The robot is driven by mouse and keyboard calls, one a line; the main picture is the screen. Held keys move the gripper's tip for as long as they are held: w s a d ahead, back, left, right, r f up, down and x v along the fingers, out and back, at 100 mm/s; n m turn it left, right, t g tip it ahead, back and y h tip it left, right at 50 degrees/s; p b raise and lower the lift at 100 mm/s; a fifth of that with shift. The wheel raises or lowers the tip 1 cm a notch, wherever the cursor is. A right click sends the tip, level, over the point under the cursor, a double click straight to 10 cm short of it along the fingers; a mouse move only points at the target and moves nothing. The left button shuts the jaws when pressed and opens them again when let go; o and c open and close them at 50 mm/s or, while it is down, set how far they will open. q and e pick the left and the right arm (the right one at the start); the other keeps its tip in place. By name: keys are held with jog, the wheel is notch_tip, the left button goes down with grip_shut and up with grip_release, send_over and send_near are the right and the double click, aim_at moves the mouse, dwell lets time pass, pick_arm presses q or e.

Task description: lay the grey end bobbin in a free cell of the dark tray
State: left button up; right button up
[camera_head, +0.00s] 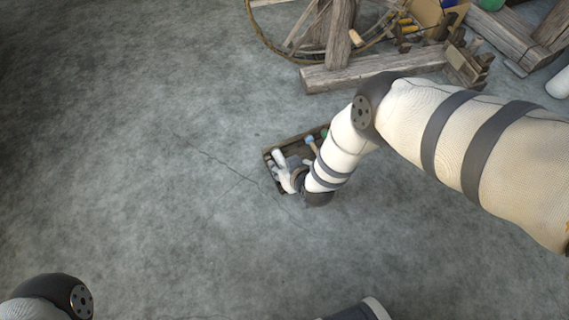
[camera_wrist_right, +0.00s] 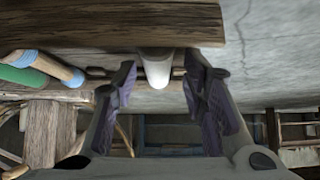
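The dark tray (camera_head: 268,160) lies on the floor under my right arm, which hides part of it. A pale grey bobbin (camera_head: 279,158) lies in the left part of the tray. In the right wrist view the pale rounded end of the grey bobbin (camera_wrist_right: 157,70) shows between the fingertips, with a gap on either side. My right gripper (camera_wrist_right: 160,88) is open around it, at the tray's dark wooden side (camera_wrist_right: 110,25). In the head view the right gripper (camera_head: 291,181) is at the tray's near edge, its fingers partly hidden. My left gripper is out of view.
A blue-ended bobbin (camera_head: 310,140) and a green one (camera_wrist_right: 22,76) lie in other parts of the tray. A wooden loom frame with a wheel (camera_head: 340,40) stands at the back. The floor left of the tray is clear.

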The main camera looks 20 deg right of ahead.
jog(key=v, duration=1.2)
